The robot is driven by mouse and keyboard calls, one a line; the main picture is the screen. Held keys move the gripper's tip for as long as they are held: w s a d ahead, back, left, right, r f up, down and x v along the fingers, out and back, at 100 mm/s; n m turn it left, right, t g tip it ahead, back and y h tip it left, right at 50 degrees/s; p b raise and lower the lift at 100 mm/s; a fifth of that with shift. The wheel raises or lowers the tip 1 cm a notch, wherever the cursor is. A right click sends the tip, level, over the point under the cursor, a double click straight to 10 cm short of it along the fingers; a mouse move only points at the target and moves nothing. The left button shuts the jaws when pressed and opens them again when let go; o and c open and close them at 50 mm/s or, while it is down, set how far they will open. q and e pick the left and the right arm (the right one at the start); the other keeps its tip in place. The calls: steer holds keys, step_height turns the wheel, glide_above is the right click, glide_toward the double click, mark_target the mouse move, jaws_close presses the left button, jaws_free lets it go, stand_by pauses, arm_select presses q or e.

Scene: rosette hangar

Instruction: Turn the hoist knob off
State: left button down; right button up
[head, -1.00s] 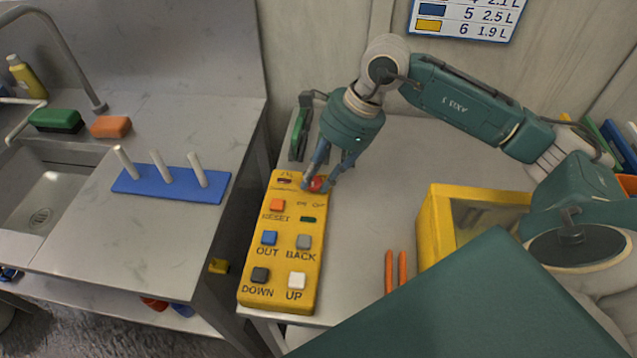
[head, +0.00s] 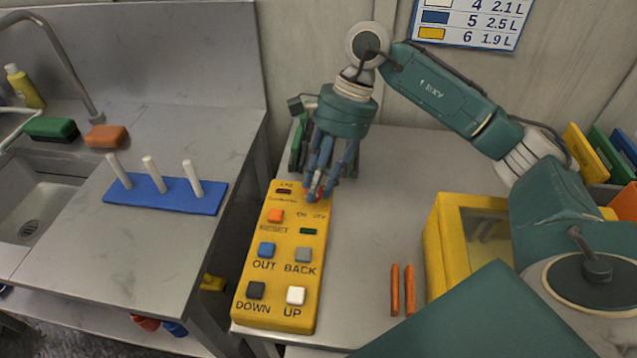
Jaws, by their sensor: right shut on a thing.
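The yellow hoist control box (head: 279,268) lies on the grey table, with orange, blue, grey, black and white buttons and a dark green window (head: 308,231). The red hoist knob (head: 313,193) is at its upper right, beside the ON and OFF lettering. My right gripper (head: 318,190) comes down from above and is shut on the knob. Its fingers cover most of the knob, so I cannot tell which way it points. My left gripper is not in view.
A yellow case with a clear window (head: 440,245) stands right of the box. Two orange sticks (head: 402,290) lie between them. A green device (head: 299,143) stands behind the box. At left are a blue peg rack (head: 165,196) and a sink (head: 30,205).

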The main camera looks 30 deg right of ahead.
steer(key=shift+w+a+r, duration=0.1)
steer(key=shift+r, duration=0.15)
steer(key=o, duration=0.9)
steer(key=shift+o, duration=1.3)
steer(key=shift+a+f, duration=0.1)
steer(key=shift+d+r, duration=0.2)
steer(key=v, duration=1.1)
steer(key=shift+r, duration=0.35)
